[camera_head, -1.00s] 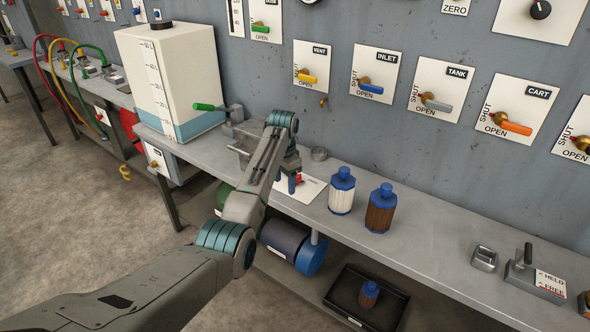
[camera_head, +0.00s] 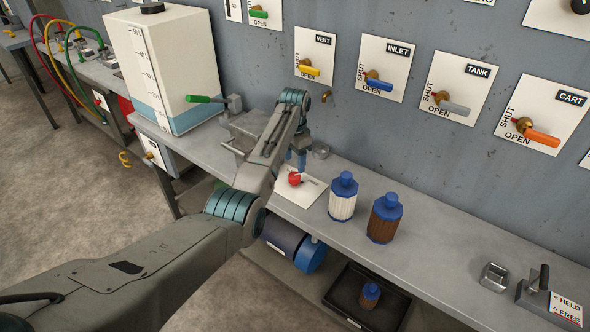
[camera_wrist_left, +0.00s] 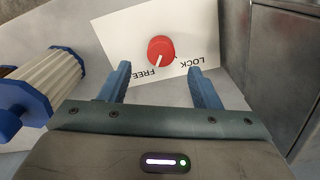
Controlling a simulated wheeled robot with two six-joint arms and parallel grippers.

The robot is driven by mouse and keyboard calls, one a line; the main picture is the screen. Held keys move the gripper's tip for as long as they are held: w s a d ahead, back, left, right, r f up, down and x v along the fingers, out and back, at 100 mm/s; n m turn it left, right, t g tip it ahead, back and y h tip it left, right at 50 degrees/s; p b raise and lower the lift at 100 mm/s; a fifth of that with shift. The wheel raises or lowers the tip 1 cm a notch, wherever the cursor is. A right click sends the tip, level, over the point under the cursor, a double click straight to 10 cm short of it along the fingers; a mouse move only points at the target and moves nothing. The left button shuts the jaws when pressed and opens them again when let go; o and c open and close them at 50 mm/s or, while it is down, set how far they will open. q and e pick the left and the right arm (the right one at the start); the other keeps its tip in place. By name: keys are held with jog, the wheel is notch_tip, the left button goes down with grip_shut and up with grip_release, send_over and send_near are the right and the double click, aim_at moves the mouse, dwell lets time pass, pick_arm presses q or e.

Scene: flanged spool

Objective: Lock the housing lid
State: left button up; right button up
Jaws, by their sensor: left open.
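A red knob (camera_head: 294,179) sits on a white plate (camera_head: 297,199) on the bench. In the left wrist view the knob (camera_wrist_left: 161,50) has a white pointer line aimed at the word FREE, and LOCK stands on the other side. My left gripper (camera_head: 298,160) is just above and behind the knob in the head view. In the left wrist view its blue fingers (camera_wrist_left: 159,67) are open and empty, with the knob beyond the gap between them. A grey metal housing (camera_wrist_left: 288,60) stands right of the plate there. My right gripper is not in view.
A white-and-blue filter (camera_head: 342,198) and a brown-and-blue one (camera_head: 384,217) stand right of the plate. A white tank (camera_head: 165,70) is at the left, beside a green-handled lever (camera_head: 205,99). Valve panels line the wall. A black tray (camera_head: 345,296) lies below.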

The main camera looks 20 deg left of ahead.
aim_at(295, 175)
pick_arm(q)
notch_tip(295, 175, down, 5)
jog(key=shift+w+r, duration=0.1)
jog(key=shift+w, duration=0.05)
jog(key=shift+f, duration=0.55)
jog(key=c, duration=1)
